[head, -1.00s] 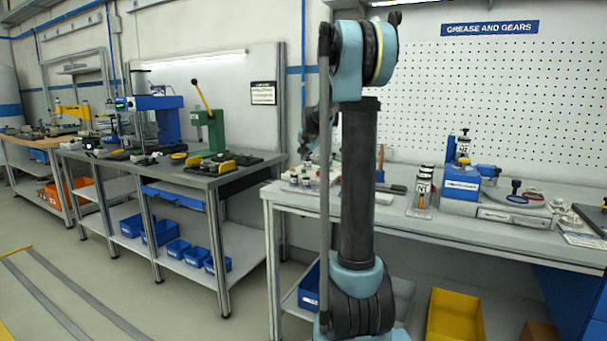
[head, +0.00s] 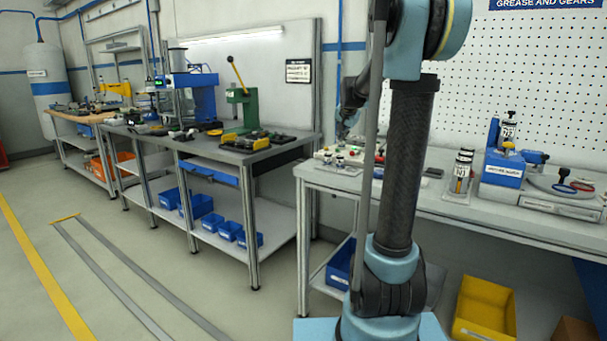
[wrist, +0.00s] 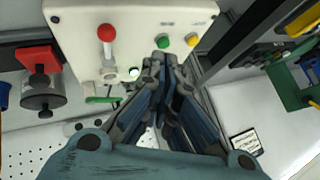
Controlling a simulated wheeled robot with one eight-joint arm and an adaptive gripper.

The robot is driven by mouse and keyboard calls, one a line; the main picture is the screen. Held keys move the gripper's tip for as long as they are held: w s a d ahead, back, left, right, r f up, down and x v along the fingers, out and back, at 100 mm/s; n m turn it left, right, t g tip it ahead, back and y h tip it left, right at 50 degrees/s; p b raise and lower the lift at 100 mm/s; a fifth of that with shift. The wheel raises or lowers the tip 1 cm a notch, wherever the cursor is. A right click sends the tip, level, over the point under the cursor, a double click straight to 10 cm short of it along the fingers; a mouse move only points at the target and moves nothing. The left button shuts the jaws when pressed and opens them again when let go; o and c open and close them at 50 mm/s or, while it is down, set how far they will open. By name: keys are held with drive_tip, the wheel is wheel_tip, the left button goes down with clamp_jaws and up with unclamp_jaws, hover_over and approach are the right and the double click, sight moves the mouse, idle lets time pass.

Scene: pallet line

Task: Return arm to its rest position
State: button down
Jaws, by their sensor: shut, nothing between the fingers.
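My arm stands upright in the right half of the head view. My gripper (head: 346,132) shows small and dark beside the upper arm, partly hidden by a thin bar of my arm. In the wrist view my gripper (wrist: 163,68) has its fingers together, with nothing held. Behind the fingertips in that view is a white control box (wrist: 82,45) with a red-knobbed lever (wrist: 106,38), a green button (wrist: 163,41) and a yellow button (wrist: 191,40). I cannot tell how far the fingertips are from the box.
The grey right workbench (head: 452,206) holds bottles and a blue device (head: 503,168). The left bench holds a green press (head: 239,108) and has blue bins (head: 201,204) on its lower shelf. A yellow bin (head: 485,312) is at the lower right. The floor at left is clear.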

drive_tip(key=s+f+n+g, duration=0.2)
drive_tip(key=s+f, duration=0.5)
drive_tip(key=s, duration=0.9)
drive_tip(key=s+f+n+g, duration=0.2)
drive_tip(key=s+f, duration=0.6)
drive_tip(key=s, duration=0.8)
drive_tip(key=s+f+n+g, duration=0.2)
drive_tip(key=s+f, duration=0.6)
drive_tip(key=s, duration=0.8)
drive_tip(key=shift+s+a+n, duration=0.35)
drive_tip(key=shift+n, duration=0.65)
drive_tip(key=shift+w+f, duration=0.25)
drive_tip(key=shift+w, duration=0.2)
